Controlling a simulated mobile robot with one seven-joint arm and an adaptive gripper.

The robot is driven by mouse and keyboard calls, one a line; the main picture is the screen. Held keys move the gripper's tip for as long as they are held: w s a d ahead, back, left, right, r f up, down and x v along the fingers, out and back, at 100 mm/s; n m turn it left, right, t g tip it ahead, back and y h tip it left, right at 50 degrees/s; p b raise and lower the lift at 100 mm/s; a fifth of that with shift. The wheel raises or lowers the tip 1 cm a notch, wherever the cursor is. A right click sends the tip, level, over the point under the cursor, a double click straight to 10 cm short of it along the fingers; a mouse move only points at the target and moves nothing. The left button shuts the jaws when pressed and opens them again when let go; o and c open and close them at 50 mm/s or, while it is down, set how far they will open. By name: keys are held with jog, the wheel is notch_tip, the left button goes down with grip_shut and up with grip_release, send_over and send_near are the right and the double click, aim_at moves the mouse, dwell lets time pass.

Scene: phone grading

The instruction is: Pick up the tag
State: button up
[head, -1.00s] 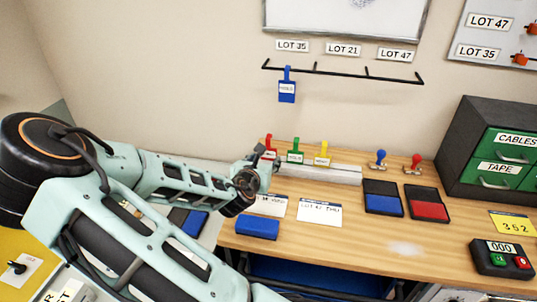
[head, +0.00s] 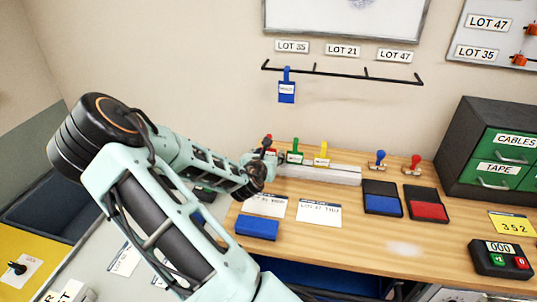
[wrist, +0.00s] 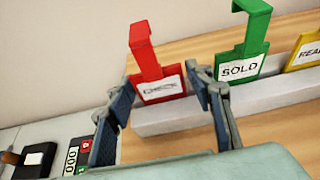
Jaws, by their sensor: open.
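A red tag (wrist: 158,65) with a white label stands upright in a pale holder block (wrist: 165,118). The print on its label is hard to read. In the head view the red tag (head: 274,152) is mostly hidden by my gripper (head: 268,148). In the wrist view my gripper (wrist: 163,88) is open, with one finger on either side of the red tag's lower part. I cannot tell whether either finger touches it. A green tag (wrist: 244,47) reading SOLD and a yellow tag (wrist: 309,46) stand to the right. A blue tag (head: 287,90) hangs from the wall rail (head: 340,73).
The green tag stands close beside my right finger. On the wooden bench (head: 350,250) are cards (head: 318,213), a blue block (head: 257,228), blue (head: 383,203) and red (head: 428,208) ink pads, two stamps (head: 380,158), and a counter box (head: 500,260). Drawers (head: 500,150) stand at right.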

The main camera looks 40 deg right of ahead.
jog(key=c, duration=0.7)
jog(key=shift+o, duration=0.2)
jog(key=shift+r, duration=0.1)
